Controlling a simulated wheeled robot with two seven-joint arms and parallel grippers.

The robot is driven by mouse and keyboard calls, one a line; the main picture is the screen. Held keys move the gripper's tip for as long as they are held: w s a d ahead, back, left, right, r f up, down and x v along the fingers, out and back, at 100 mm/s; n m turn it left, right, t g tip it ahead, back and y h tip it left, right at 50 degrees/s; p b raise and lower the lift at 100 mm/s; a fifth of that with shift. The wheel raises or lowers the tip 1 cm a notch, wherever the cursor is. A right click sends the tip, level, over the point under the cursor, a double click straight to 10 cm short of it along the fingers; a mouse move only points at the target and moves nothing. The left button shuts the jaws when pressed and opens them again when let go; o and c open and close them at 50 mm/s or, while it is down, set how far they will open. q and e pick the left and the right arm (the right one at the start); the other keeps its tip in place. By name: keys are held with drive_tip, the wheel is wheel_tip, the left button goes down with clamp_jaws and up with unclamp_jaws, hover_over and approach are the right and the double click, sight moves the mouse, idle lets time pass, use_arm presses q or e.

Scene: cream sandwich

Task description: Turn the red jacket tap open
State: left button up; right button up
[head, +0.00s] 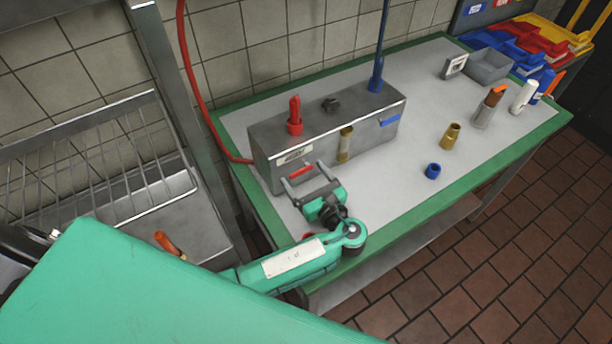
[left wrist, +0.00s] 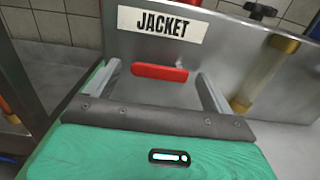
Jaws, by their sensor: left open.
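The red jacket tap handle (head: 301,171) is a short bar on the front of the grey metal box (head: 370,134), under the JACKET label (head: 294,155). In the left wrist view the red handle (left wrist: 160,72) lies level, below the label (left wrist: 162,21). My left gripper (head: 304,175) is open, its fingers pointing at the box front. In the left wrist view the two fingers (left wrist: 158,78) stand wide on either side of the handle, with gaps at both ends. My right gripper is not in view.
A sight glass with brass ends (head: 345,145) is on the box right of the handle. A red fitting (head: 294,116) and a black knob (head: 331,104) are on top. A blue cap (head: 433,171) and brass piece (head: 451,136) stand on the table, right.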

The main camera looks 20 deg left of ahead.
use_arm(q)
drive_tip(key=c, duration=1)
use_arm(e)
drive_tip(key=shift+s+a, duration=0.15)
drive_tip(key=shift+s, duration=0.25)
use_arm(q)
drive_tip(key=shift+f+n, duration=0.1)
drive_tip(key=shift+n, duration=0.2)
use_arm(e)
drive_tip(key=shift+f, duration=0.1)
use_arm(q)
drive_tip(key=n, duration=0.1)
drive_tip(key=n+b, duration=0.1)
drive_tip(key=shift+f+n, duration=0.3)
drive_tip(key=shift+w+d+f+n+b, duration=0.15)
drive_tip(key=shift+n+b, duration=0.3)
drive_tip(key=shift+n, duration=0.45)
drive_tip(key=shift+s+f+n+b, duration=0.15)
drive_tip(key=shift+n+b, duration=0.25)
drive_tip(key=shift+n, duration=0.5)
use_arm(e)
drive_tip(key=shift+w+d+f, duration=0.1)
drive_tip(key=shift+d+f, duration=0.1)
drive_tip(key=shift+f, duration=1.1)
use_arm(q)
drive_tip(key=shift+w, duration=0.15)
